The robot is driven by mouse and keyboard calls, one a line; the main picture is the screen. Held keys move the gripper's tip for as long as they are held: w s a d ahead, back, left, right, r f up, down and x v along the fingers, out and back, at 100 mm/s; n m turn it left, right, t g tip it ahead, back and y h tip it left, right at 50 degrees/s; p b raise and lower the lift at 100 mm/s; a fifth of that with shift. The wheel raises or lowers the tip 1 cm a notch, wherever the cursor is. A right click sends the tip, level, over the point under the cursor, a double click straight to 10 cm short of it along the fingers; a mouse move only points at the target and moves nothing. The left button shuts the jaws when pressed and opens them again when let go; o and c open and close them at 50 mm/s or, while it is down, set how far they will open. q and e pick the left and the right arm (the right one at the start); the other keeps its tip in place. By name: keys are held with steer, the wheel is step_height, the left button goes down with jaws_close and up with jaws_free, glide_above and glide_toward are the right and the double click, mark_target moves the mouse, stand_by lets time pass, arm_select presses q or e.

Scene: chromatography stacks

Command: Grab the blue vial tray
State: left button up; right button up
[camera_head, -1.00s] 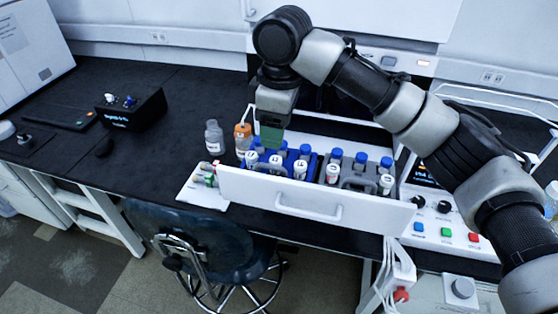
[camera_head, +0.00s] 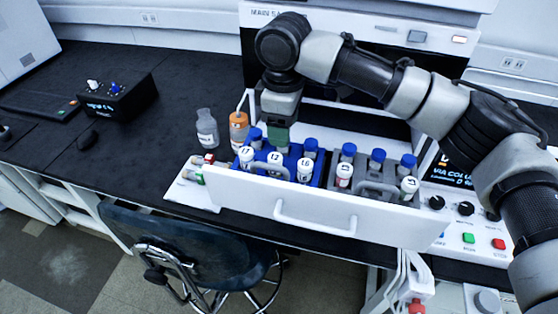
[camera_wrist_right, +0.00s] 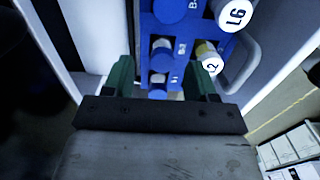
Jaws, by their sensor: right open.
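The blue vial tray (camera_head: 290,161) sits in the left part of an open white drawer (camera_head: 330,213). It holds several vials with blue or white numbered caps. My right gripper (camera_head: 281,140) points down over the tray, with the fingertips near its vials. In the right wrist view, the open green fingers (camera_wrist_right: 160,82) stand either side of a row of blue-capped vials in the blue tray (camera_wrist_right: 196,32). I cannot tell whether they touch anything. My left gripper is not in view.
A grey vial tray (camera_head: 376,190) stands right of the blue one in the drawer. A clear bottle (camera_head: 207,133) and an orange-labelled bottle (camera_head: 238,135) stand left of it. A chair (camera_head: 190,240) is in front. The black bench (camera_head: 150,150) is mostly clear at left.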

mark_target(294, 152)
step_height(294, 152, down, 2)
steer(key=shift+s+f, duration=0.15)
steer(key=shift+f, duration=0.55)
steer(key=shift+c, duration=1.2)
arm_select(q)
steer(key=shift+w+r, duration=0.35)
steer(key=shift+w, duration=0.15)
arm_select(e)
jaws_close()
